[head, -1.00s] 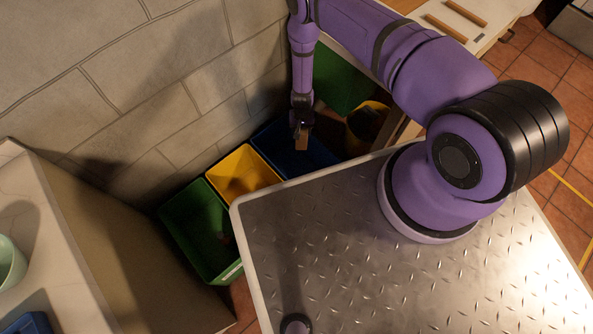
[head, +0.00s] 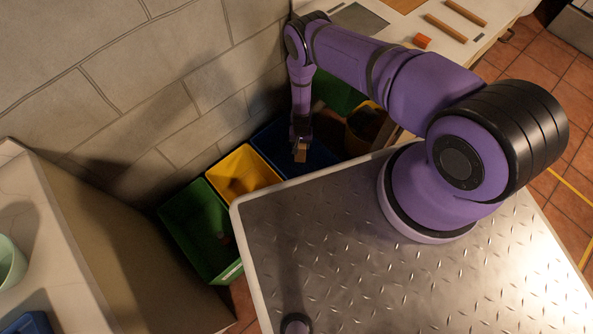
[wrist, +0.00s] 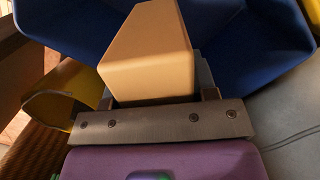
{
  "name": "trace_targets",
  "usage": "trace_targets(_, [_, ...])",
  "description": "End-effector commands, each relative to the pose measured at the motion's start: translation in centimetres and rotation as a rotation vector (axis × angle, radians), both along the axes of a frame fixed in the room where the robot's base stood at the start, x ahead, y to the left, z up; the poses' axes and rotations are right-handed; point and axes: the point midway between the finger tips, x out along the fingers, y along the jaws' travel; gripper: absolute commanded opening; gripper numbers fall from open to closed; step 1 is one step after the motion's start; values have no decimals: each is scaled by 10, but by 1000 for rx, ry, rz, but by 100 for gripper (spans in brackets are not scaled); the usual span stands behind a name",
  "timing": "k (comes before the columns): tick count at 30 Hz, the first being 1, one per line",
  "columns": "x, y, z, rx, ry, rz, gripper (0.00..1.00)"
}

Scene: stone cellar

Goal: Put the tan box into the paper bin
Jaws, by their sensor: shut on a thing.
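The tan box (head: 300,153) is held between the fingers of my gripper (head: 301,142), which points down over the blue bin (head: 318,160). In the wrist view the tan box (wrist: 150,55) fills the jaws, with the blue bin's walls (wrist: 265,35) around and beyond it. My gripper (wrist: 155,97) is shut on the box. The blue bin stands against the stone wall, right of a yellow bin (head: 240,172). I see no label that tells which bin is for paper. How far the box is below or above the rim is hard to tell.
A green bin (head: 203,230) stands left of the yellow one. A round yellow container (head: 366,125) is right of the blue bin and also shows in the wrist view (wrist: 62,95). A worktable (head: 440,25) with an orange block (head: 422,41) is at the back right.

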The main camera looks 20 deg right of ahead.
Motion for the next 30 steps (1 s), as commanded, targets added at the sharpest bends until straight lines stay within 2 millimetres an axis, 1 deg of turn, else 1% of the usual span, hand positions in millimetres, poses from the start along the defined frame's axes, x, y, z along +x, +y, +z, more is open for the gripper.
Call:
trace_targets(8, [0,0,-1,0,0,0,26])
trace_targets(9, [0,0,-1,0,0,0,55])
trace_targets(11, [0,0,-1,0,0,0,69])
trace_targets(12, [0,0,-1,0,0,0,78])
trace_targets(13, [0,0,-1,0,0,0,82])
trace_targets(23, [1,0,1,0,-1,0,82])
trace_targets(26, [2,0,8,1,-1,0,82])
trace_targets(30, [5,-1,27,1,-2,-1,82])
